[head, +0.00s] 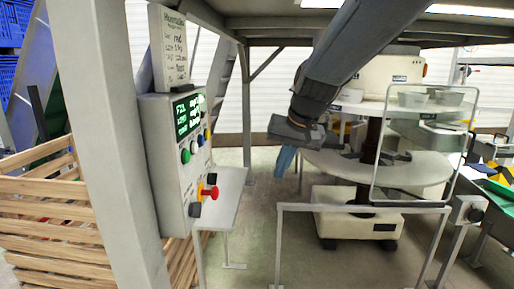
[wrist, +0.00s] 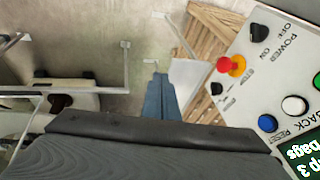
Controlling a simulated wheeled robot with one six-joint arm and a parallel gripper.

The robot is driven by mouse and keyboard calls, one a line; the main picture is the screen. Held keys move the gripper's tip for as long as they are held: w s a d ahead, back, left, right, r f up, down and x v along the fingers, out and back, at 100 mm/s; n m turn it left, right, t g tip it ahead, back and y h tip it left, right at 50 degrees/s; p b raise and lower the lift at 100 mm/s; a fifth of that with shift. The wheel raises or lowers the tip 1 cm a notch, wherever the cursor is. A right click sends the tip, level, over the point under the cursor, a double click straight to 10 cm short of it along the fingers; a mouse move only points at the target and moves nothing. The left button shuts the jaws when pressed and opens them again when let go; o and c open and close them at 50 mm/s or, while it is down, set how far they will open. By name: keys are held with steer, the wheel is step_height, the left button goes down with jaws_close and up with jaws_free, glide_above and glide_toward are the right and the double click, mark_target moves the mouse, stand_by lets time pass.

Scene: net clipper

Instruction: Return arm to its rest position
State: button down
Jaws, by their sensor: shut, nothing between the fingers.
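My arm reaches in from the top right of the head view, its dark grey links angled down to the left. My gripper (head: 283,163) has blue fingers that point down, in open air between the control box and the round-table machine. In the wrist view the blue fingers (wrist: 160,98) lie together, shut and with nothing visible between them. The control box (head: 175,165) stands to the left of my gripper, with a lit screen, several buttons and a red knob (head: 208,192). The red knob also shows in the wrist view (wrist: 228,65).
A machine with a round white table (head: 425,170) and a clear guard frame (head: 374,165) stands to the right. A metal rail (head: 330,207) runs in front of it. A grey post (head: 105,130) and wooden crates (head: 50,220) are at left. Floor shows between box and machine.

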steer(key=s+d+f+g+h, duration=0.1)
steer(key=s+d+f, duration=0.6)
steer(key=s+f, duration=0.2)
steer(key=s+d+f+g+h, duration=0.1)
steer(key=s+d+f, duration=0.5)
steer(key=s+f, duration=0.3)
steer(key=s, duration=0.4)
steer(key=shift+d+g+h, duration=0.35)
steer(key=shift+g+h, duration=0.05)
